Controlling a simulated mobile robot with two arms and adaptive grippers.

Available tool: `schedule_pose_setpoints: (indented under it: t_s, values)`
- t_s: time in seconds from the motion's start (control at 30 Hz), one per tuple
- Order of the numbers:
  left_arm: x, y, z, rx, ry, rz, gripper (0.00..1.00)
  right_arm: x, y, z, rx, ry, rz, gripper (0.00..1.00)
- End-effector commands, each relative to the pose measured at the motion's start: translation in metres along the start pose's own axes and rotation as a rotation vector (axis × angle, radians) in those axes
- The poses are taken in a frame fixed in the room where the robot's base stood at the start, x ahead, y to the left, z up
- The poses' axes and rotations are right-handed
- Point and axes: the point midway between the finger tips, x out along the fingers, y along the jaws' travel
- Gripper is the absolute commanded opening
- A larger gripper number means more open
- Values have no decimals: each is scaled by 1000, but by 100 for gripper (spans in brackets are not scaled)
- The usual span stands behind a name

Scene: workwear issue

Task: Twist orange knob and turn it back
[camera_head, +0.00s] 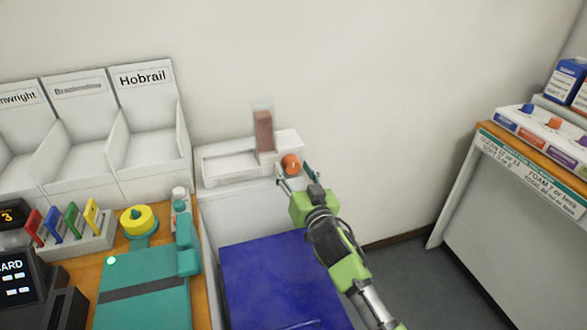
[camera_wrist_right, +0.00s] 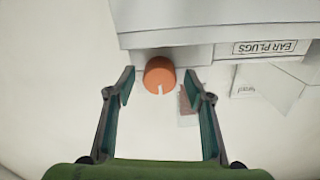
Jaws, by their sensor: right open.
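The orange knob (camera_head: 290,163) sits on the front of a white ear plug dispenser (camera_head: 290,142) against the wall. In the right wrist view the knob (camera_wrist_right: 160,74) lies between and just beyond the fingertips, with a white mark on its face. My right gripper (camera_head: 296,175) is open around the knob's sides, with gaps on both sides; its fingers also show in the right wrist view (camera_wrist_right: 160,90). The dispenser has a clear tube with brownish contents (camera_head: 264,130). My left gripper is not in view.
A white tray (camera_head: 228,164) adjoins the dispenser on the left. A blue surface (camera_head: 265,280) lies below. A shelf with coloured knobs (camera_head: 545,125) is at right.

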Motion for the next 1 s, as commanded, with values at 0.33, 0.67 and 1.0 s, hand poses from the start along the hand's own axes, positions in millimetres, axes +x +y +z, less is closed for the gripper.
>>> schedule_pose_setpoints:
  t_s: [0.33,0.67,1.0]
  values:
    - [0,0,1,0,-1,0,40,8,0,0,0,-1,0,48]
    - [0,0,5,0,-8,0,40,7,0,0,0,-1,0,10]
    - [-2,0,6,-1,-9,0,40,7,0,0,-59,0,0,10]
